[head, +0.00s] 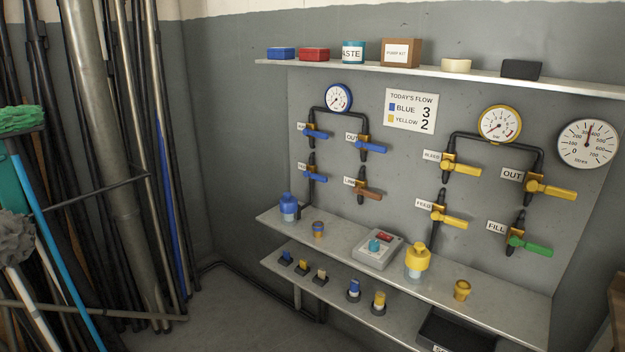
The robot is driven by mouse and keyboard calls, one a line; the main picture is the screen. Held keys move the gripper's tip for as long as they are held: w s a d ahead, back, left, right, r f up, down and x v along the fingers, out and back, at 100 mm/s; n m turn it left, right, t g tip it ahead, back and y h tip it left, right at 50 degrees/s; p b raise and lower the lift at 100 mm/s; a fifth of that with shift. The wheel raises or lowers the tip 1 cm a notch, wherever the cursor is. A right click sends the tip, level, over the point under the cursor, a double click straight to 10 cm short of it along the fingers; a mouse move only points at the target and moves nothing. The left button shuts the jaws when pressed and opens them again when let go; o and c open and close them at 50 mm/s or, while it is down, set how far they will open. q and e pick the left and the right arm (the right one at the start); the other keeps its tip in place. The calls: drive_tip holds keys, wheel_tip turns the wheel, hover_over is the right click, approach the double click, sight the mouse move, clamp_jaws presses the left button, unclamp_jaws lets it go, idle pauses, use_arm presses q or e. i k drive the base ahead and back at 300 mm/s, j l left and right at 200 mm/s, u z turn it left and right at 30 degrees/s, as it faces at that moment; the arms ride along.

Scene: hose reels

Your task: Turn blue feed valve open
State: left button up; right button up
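The blue feed valve (315,177) is on the grey wall panel, at the lower left of the blue pipe group. Its blue lever points right and slightly down, across the vertical dark pipe. The small label beside it (302,167) is too small to read surely; I take it as the feed valve by its place, matching the yellow FEED valve (450,219). Another blue-lever valve (316,133) is above it, and a blue OUT valve (370,147) is to the upper right. A brown-lever valve (367,193) is to its right. Neither gripper is in view.
A shelf (340,238) below the valves holds a blue bottle (288,207), a small cup (318,230), a grey box with buttons (379,251) and yellow containers. A lower shelf holds small parts. Poles and brooms (100,150) stand at left. The floor between is clear.

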sight(314, 176)
drive_tip(key=l+u, duration=0.25)
drive_tip(key=l, duration=0.55)
drive_tip(key=i+j, duration=0.95)
drive_tip(key=i+j+u, duration=0.05)
drive_tip(key=j, duration=0.05)
